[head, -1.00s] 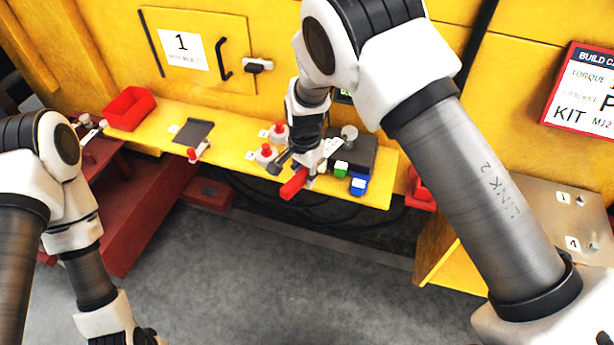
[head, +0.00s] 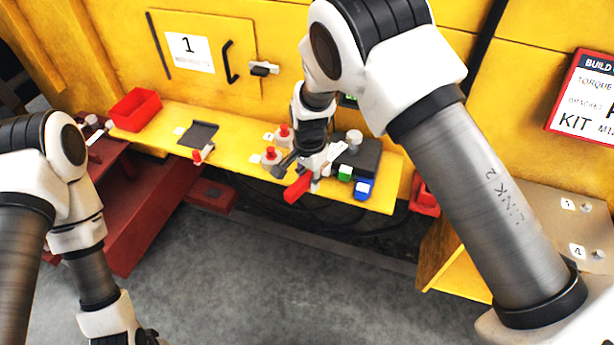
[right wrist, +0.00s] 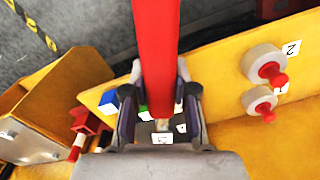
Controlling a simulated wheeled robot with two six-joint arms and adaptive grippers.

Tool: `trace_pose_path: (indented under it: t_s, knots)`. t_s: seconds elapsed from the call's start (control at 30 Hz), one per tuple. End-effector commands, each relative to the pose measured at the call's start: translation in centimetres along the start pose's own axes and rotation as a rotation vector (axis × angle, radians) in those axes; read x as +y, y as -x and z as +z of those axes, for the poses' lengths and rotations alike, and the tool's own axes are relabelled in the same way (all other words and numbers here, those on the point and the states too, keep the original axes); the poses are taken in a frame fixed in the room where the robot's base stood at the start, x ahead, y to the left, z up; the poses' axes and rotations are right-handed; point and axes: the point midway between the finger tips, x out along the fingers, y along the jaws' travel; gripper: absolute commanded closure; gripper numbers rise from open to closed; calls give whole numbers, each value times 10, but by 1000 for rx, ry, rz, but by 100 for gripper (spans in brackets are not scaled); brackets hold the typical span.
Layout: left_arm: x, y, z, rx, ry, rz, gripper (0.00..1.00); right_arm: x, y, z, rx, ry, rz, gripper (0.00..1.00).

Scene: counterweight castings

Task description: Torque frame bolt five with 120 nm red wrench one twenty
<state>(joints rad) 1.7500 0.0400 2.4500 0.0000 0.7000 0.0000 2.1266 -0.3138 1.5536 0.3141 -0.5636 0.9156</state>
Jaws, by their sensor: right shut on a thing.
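The red wrench (head: 297,188) is in my right gripper (head: 308,170), just over the front edge of the yellow shelf. In the right wrist view the red handle (right wrist: 154,45) runs up between the two fingers (right wrist: 155,95), which are shut on it. The wrench's far end is mostly hidden by the gripper. A metal plate (head: 535,205) at the right carries bolts tagged 1 (head: 587,208) and 4 (head: 598,253). Bolt five is not visible. My left arm ends at the bottom left, where its gripper (head: 143,336) is cut off by the frame.
The yellow shelf (head: 235,150) holds a red bin (head: 135,108), two red-topped white knobs (head: 271,157), a dark box (head: 362,155), and green (head: 345,173) and blue (head: 363,189) blocks close to the wrench. A yellow stand (head: 452,262) is at right. Open floor lies in front.

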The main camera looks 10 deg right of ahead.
Motion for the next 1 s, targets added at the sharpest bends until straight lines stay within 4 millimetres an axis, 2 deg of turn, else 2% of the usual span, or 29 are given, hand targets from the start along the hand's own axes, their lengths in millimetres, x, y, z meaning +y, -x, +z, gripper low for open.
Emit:
trace_pose_path:
  t_s: [1.0]
  knots:
    - [0,12,0,0,0,0,100,17,2,-1,1,90,-2,100]
